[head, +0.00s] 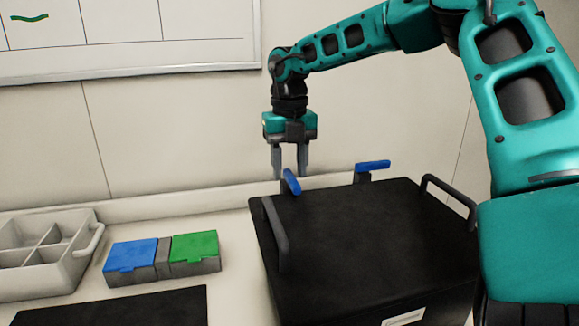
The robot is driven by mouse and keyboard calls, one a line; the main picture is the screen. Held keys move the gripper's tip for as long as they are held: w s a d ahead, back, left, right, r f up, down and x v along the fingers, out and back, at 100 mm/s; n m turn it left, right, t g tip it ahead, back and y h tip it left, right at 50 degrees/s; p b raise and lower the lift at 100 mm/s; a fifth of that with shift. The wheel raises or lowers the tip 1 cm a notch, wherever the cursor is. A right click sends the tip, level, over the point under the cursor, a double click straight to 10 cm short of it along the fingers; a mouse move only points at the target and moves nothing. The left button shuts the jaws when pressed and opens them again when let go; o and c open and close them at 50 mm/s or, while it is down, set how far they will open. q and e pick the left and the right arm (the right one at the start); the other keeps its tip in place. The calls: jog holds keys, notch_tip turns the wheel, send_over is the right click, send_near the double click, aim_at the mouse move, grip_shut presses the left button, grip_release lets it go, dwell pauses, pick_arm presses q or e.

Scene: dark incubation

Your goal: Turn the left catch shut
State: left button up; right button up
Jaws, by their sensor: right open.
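A black box (345,225) stands on the counter with two blue-handled catches along its far edge. The left catch (292,184) has its blue lever pointing roughly toward me. The right catch (372,165) has its blue lever lying sideways along the edge. My right gripper (290,174) points down with its two fingers apart, right at the left catch. The top of the blue lever shows between the fingertips; whether the fingers touch it I cannot tell. My left gripper is not in view.
The box has dark handles on its left (275,235) and right (450,197) sides. A case with blue and green lids (163,257) and a pale divided tray (85,255) stand to the left. A dark mat (155,308) lies in front of them. A wall is behind.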

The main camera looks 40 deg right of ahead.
aim_at(290, 173)
notch_tip(290, 173, up, 13)
jog(key=p, duration=0.1)
jog(key=shift+f+p, duration=0.2)
jog(key=shift+p, duration=0.1)
dwell(0.4)
